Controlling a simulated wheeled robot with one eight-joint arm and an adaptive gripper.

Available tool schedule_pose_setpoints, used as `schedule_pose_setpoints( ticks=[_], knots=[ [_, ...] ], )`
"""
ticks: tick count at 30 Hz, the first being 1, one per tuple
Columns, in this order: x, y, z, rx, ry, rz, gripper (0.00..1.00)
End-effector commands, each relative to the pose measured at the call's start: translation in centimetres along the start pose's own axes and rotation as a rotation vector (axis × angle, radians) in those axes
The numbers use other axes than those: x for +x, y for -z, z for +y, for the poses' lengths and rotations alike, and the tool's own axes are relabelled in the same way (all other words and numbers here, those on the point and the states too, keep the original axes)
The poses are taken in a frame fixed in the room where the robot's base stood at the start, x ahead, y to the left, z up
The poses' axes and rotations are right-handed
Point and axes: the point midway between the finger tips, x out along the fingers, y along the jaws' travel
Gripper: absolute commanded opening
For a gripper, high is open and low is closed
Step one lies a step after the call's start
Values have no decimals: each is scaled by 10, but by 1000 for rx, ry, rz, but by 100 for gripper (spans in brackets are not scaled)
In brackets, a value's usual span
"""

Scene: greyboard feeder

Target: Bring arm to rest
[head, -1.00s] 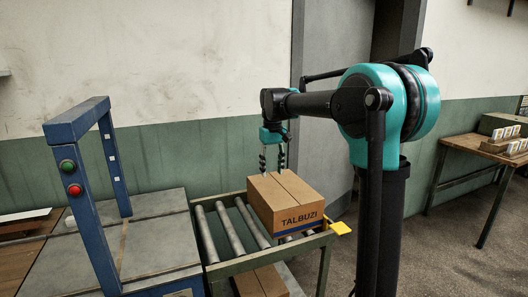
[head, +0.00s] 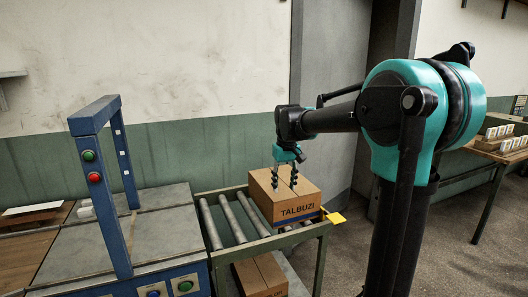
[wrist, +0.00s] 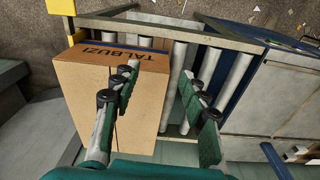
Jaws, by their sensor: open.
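A brown carton marked TALBUZI (head: 288,208) rests on the roller conveyor (head: 240,238), at its right end by a yellow tab. My gripper (head: 284,183) is open and points down, its fingers overlapping the carton's top in the head view. In the wrist view my gripper (wrist: 165,80) has its left finger over the carton (wrist: 105,90) and its right finger over bare rollers. Nothing is between the fingers. I cannot tell the exact gap between the fingertips and the carton.
A blue frame with green and red buttons (head: 92,165) stands left on a grey-topped machine (head: 80,250). Another carton (head: 262,274) lies below the rollers. A wooden table with small boxes (head: 490,150) is at the right. Floor between is clear.

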Motion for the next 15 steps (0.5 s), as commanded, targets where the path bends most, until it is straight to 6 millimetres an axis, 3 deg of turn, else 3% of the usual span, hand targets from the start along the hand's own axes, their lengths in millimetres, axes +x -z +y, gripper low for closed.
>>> schedule_pose_setpoints(
  ticks=[8, 15],
  knots=[
    [49, -75, 25, 91, -13, 83, 44],
    [122, -191, 40, 219, -37, 203, 44]
  ],
)
